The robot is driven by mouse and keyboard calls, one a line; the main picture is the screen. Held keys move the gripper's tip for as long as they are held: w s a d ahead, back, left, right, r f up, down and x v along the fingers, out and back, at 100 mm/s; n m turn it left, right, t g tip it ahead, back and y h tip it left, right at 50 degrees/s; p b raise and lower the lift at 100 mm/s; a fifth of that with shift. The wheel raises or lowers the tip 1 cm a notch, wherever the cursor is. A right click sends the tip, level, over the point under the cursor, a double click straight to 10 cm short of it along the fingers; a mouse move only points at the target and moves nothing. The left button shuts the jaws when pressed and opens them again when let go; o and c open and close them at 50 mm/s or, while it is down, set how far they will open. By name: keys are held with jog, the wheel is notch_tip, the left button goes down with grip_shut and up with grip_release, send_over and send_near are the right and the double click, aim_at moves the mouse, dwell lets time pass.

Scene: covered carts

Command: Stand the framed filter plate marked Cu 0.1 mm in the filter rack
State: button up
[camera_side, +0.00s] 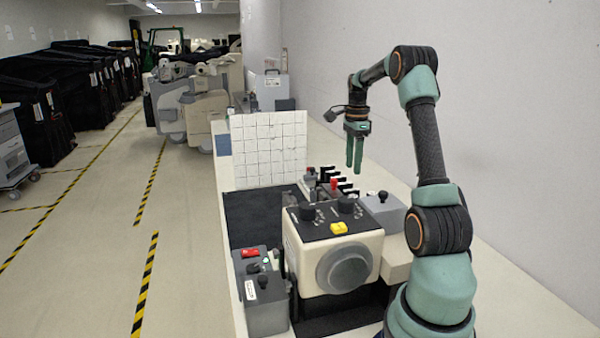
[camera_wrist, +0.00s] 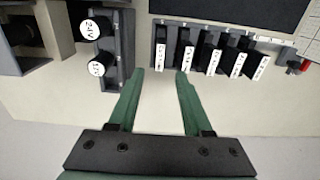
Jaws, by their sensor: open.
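My gripper (camera_side: 354,168) hangs in the air above the bench, fingers pointing down. Its two green fingers (camera_wrist: 160,74) are apart, with nothing between them. In the wrist view, a grey slotted rack (camera_wrist: 154,62) lies beyond the fingertips. Several dark upright plates (camera_wrist: 185,45) stand side by side in it, each with a white label. The label writing is too small to tell which plate is Cu 0.1 mm. In the side view, a row of black and white pieces (camera_side: 345,184) sits below and left of the fingers. I cannot tell which rack is the filter rack.
A beige machine (camera_side: 340,255) with knobs and a yellow button stands in front. A white tiled panel (camera_side: 268,150) rises behind a dark mat (camera_side: 250,215). A grey control box (camera_side: 262,292) is at the front left. In the wrist view, a grey block (camera_wrist: 124,50) carries round white labels.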

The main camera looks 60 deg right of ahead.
jog(key=w+a+r+n+t, duration=0.1)
jog(key=w+a+r+n, duration=0.2)
jog(key=a, duration=0.4)
jog(key=w+a+r+n+t+h, duration=0.1)
jog(key=a+r+n, duration=0.1)
jog(key=a+n, duration=0.45)
jog(key=w+a+r+n, duration=0.3)
jog(key=a+n, duration=0.1)
jog(key=a, duration=0.4)
jog(key=s+a+f+n+t, duration=0.1)
jog(key=s+a+n, duration=0.2)
jog(key=a+n, duration=0.3)
jog(key=s+a+f+n+t+y, duration=0.1)
jog(key=s+a+f+n+t, duration=0.1)
jog(key=a+n, duration=0.5)
jog(key=s+a, duration=0.1)
jog(key=a, duration=0.4)
jog(key=shift+a+t, duration=0.15)
jog(key=shift+t, duration=0.15)
jog(key=shift+r+n, duration=0.1)
jog(key=shift+n, duration=0.15)
